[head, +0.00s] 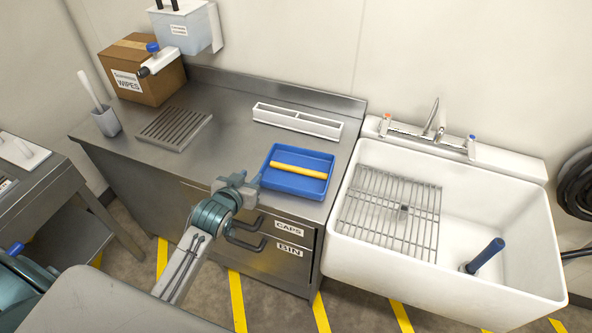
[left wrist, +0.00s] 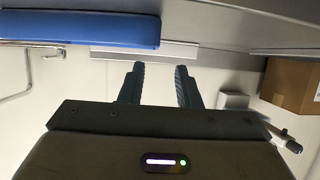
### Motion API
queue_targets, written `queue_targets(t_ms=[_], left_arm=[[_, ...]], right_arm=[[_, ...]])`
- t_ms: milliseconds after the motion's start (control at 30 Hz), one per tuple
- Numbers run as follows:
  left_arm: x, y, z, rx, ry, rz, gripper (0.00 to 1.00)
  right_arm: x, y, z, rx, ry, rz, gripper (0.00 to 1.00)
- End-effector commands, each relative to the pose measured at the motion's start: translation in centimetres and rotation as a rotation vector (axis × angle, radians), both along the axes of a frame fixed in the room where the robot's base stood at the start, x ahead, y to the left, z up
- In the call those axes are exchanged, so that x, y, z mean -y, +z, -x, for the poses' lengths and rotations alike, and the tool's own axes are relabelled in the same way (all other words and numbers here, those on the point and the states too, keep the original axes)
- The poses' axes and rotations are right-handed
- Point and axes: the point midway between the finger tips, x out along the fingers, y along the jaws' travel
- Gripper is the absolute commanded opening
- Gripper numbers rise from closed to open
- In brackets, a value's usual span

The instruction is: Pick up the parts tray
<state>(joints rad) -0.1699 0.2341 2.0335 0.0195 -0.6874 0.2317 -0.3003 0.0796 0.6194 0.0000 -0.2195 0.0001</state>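The parts tray, a blue shallow tray (head: 292,189) with a yellow bar (head: 300,171) lying in it, sits near the front edge of the steel counter, left of the sink. In the left wrist view the tray's blue side (left wrist: 80,30) shows at the upper left, off to the side of the fingers. My left gripper (head: 252,183) is just left of the tray's near left corner in the head view. Its two fingers (left wrist: 158,75) stand apart with nothing between them. Whether it touches the tray is not clear. My right gripper is not in view.
A white divided bin (head: 297,121) stands behind the tray. A slotted grey rack (head: 174,128), a cup with a brush (head: 106,122) and a cardboard wipes box (head: 143,82) are to the left. The white sink (head: 500,268) is at right. Counter between rack and tray is clear.

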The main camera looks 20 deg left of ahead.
Motion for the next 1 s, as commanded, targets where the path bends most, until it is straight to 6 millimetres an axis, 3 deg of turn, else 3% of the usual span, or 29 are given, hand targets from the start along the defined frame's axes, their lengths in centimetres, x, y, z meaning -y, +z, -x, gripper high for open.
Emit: queue_targets(t_ms=[633, 967, 1000], left_arm=[[0.0, -2.6, -6.6, -0.002, 0.001, -0.001, 0.30], [0.0, -3.0, -7.1, -0.001, 0.000, -0.001, 0.30], [0.0, -3.0, -7.1, -0.001, 0.000, -0.002, 0.22]], right_arm=[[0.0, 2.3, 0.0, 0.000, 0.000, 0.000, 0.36], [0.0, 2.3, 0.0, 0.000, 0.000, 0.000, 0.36], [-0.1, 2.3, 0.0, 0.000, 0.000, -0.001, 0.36]])
